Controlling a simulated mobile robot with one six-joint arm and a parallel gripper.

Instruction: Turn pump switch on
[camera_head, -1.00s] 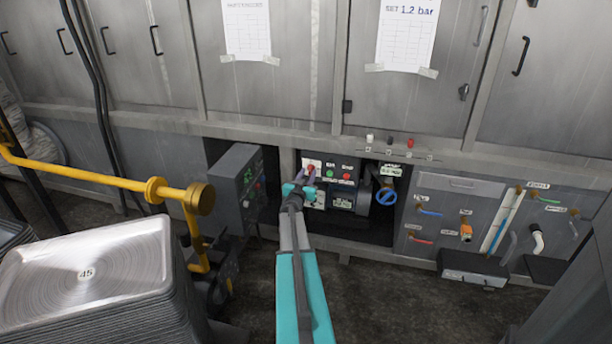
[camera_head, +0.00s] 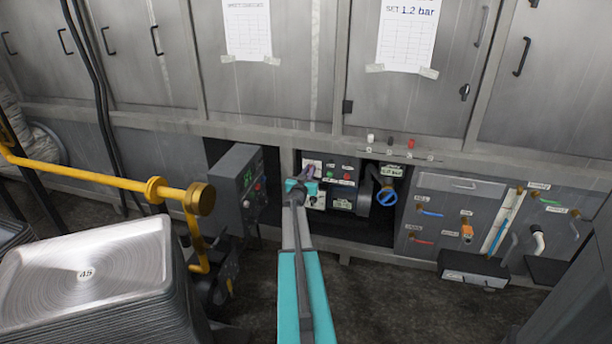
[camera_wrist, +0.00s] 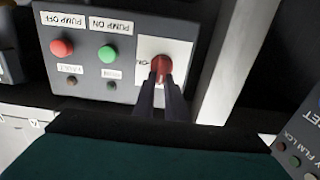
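The pump switch is a red rotary knob (camera_wrist: 160,66) on a white plate with an "ON" label, at the end of a grey control panel (camera_wrist: 124,94). The wrist view shows the panel upside down. My gripper (camera_wrist: 160,84) is at the knob, with its two dark fingers close together on either side of the red grip. The fingers hide part of the knob, and its exact angle is hard to read. In the head view my gripper (camera_head: 308,174) reaches the left end of the panel (camera_head: 344,170) and covers the switch.
A green PUMP ON button (camera_wrist: 108,54) and a red PUMP OFF button (camera_wrist: 61,47) sit beside the switch. Stacked pans (camera_head: 85,270) and a yellow pipe (camera_head: 100,178) are further left.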

